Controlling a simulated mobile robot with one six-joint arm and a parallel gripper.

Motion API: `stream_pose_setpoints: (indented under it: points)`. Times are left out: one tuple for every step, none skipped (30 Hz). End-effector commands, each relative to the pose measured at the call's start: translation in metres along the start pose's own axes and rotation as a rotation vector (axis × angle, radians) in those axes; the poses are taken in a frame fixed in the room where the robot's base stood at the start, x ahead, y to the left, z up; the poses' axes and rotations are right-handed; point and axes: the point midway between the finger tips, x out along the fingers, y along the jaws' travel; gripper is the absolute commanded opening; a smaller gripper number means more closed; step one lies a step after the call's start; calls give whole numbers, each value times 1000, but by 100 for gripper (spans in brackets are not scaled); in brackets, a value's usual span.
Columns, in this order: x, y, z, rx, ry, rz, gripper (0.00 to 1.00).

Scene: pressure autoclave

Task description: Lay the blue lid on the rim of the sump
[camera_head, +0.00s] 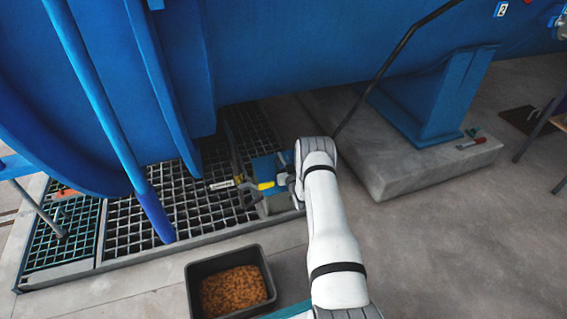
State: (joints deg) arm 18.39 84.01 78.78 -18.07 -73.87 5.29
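A small flat blue plate, which looks like the blue lid (265,168), is tilted at the right end of the floor grating, just left of my arm's end. My gripper (283,182) is beside it and seems to touch or overlap its right edge. The fingers are small and partly hidden by my wrist, so I cannot tell whether they are shut on it. Below the plate is a grey box-like edge, perhaps the sump (277,205); its opening is mostly hidden. A yellow piece (265,186) shows between them.
The dark grating (190,205) runs left under the large blue vessel (300,45). A black bin of brown granules (232,290) stands in front. A concrete plinth (400,180) with a blue support is to the right. A dark rod (385,65) slants above my arm. Open floor lies at right.

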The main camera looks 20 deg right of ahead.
Motion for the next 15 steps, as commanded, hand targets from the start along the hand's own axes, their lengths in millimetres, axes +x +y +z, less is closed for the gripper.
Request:
stream_pose_setpoints:
  points:
    - [0, 0, 0, 0, -1, 0, 40]
    - [0, 0, 0, 0, -1, 0, 40]
    - [-2, 0, 4, 1, -8, 0, 40]
    - [-2, 0, 4, 1, -8, 0, 40]
    - [-3, 0, 3, 1, -8, 0, 40]
    - [-5, 0, 2, 1, -7, 0, 40]
    - [-7, 0, 2, 1, -7, 0, 40]
    - [-11, 0, 1, 1, -8, 1, 40]
    - [-16, 0, 0, 2, -9, 1, 40]
    - [-21, 0, 0, 2, -8, 1, 40]
    - [-26, 0, -1, 2, -9, 1, 40]
    - [-34, 0, -1, 3, -8, 2, 40]
    - [-39, 0, -1, 3, -8, 2, 40]
    - [-45, 0, -2, 2, -7, 2, 40]
    - [-51, 1, -2, 2, -7, 2, 40]
